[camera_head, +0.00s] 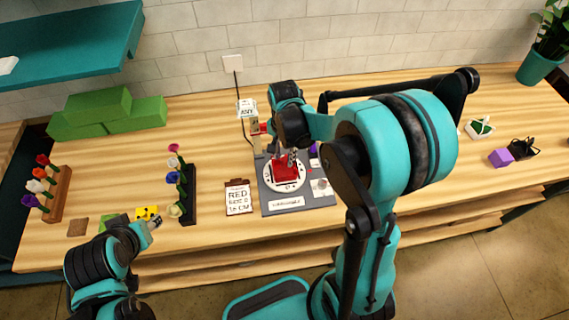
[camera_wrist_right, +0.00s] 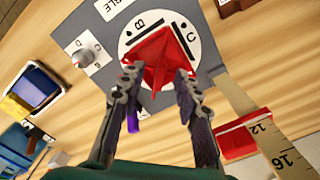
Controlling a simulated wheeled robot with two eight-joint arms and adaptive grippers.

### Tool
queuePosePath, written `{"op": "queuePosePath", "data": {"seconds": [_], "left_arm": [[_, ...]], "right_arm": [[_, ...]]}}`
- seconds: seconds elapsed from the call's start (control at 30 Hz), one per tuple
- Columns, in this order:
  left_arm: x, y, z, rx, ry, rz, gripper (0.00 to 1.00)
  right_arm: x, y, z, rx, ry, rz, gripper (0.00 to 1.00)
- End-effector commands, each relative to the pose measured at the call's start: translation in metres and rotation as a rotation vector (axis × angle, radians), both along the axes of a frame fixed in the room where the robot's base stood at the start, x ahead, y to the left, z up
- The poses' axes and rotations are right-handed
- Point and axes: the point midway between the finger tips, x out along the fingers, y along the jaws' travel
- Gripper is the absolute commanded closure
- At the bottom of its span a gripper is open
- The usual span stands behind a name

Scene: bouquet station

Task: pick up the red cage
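The red cage (camera_head: 286,170) sits on the white round dial (camera_head: 271,184) of a grey board. In the right wrist view the red cage (camera_wrist_right: 160,48) shows as a folded, pointed red shape beside the letters B and C. My right gripper (camera_head: 291,154) is over it from above, partly hidden by my own arm. In the wrist view its two fingers (camera_wrist_right: 157,77) are apart, one on each side of the cage's near part. I cannot tell whether they touch it. My left gripper (camera_head: 155,222) is near the table's front left, far from the cage; its opening is unclear.
A ruler (camera_wrist_right: 256,118) with a red slider (camera_wrist_right: 236,141) stands close to the right gripper. A sign (camera_head: 239,198) reading RED lies left of the board. Flower racks (camera_head: 188,195) stand at left, green blocks (camera_head: 105,113) behind. A purple block (camera_head: 499,158) is at right.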

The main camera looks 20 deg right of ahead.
Motion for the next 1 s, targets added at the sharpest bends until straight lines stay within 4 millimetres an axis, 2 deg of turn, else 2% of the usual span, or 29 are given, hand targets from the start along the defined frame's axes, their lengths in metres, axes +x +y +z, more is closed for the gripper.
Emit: {"op": "queuePosePath", "data": {"seconds": [0.1,0.3,0.33,0.43,0.47,0.83,1.0], "left_arm": [[0.0,0.0,-0.002,0.0,0.0,0.0,0.6],[0.0,0.0,-0.001,0.0,0.0,0.0,0.6],[0.0,0.0,-0.001,0.0,0.0,0.0,0.6],[0.0,0.0,-0.001,0.0,0.0,0.0,0.6],[0.0,0.0,-0.001,0.0,0.0,0.0,0.6],[0.0,0.0,-0.001,0.0,0.0,0.0,0.6],[0.0,0.0,0.002,0.0,0.0,0.0,0.6]], "right_arm": [[0.0,0.0,-0.008,0.0,0.0,0.0,0.67],[0.0,0.0,-0.008,0.0,0.0,0.001,0.67],[0.0,0.0,-0.008,0.0,0.0,0.001,0.72],[0.0,0.0,-0.008,0.0,0.0,0.001,0.99],[0.0,0.0,-0.008,0.0,0.0,0.001,1.0],[0.0,0.0,-0.007,0.0,0.0,0.001,1.0],[0.0,0.0,0.003,0.0,0.0,0.001,1.0]]}}
